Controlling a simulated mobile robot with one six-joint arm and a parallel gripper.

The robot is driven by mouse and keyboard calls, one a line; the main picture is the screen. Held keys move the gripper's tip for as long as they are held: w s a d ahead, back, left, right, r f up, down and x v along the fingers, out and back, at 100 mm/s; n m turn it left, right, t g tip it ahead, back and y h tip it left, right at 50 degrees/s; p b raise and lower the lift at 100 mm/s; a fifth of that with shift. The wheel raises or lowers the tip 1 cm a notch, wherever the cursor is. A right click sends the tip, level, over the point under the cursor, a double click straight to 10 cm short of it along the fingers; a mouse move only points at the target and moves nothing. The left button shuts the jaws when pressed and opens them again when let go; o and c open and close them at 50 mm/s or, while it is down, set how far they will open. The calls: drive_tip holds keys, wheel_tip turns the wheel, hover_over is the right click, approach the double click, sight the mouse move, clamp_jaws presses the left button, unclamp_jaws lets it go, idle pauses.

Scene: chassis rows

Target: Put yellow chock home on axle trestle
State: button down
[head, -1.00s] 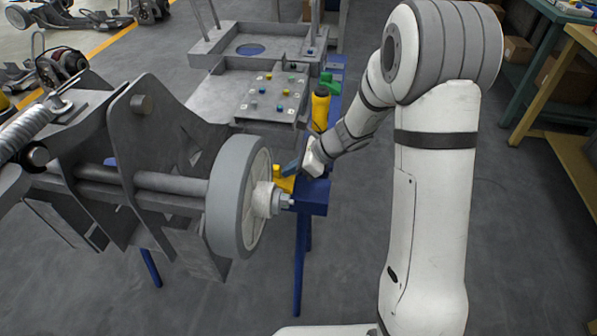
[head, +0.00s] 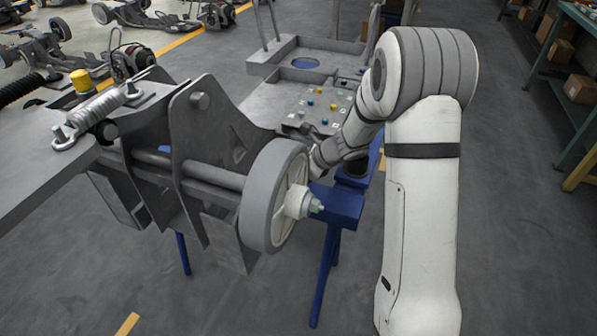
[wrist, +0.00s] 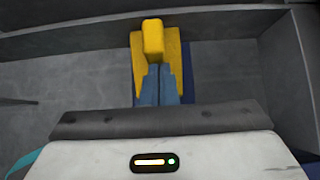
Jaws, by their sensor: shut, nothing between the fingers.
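The yellow chock (wrist: 172,52) shows in the wrist view, with a raised block in its middle. It lies over the blue axle trestle (wrist: 189,84), which also shows in the head view (head: 338,207) as a beam beside the wheel. My gripper (wrist: 159,69) has its two blue fingers shut together with nothing between them. The fingertips are right at the near face of the chock's block; I cannot tell if they touch. In the head view the chock and my fingers are hidden behind the wheel.
The grey wheel (head: 267,200) on its axle stands close beside my wrist. A panel with coloured buttons (head: 320,103) lies behind. Open floor is at right.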

drive_tip(key=shift+w+r, duration=0.1)
drive_tip(key=shift+w, duration=0.05)
drive_tip(key=shift+d, duration=0.2)
drive_tip(key=d, duration=0.1)
drive_tip(key=s+d, duration=0.2)
drive_tip(key=shift+d+r, duration=0.1)
drive_tip(key=shift+d, duration=0.25)
drive_tip(key=p+v, duration=0.3)
drive_tip(key=v, duration=0.6)
drive_tip(key=s+d+r+n+g+h+p, duration=0.1)
drive_tip(key=s+d+r+n+h+p, duration=0.2)
drive_tip(key=s+r+n+h+p, duration=0.5)
drive_tip(key=shift+s+r+n+p, duration=4.05)
drive_tip(key=shift+s+r+n, duration=3.35)
drive_tip(key=shift+s+r, duration=1.75)
drive_tip(key=shift+w+r, duration=0.4)
drive_tip(key=shift+w, duration=0.05)
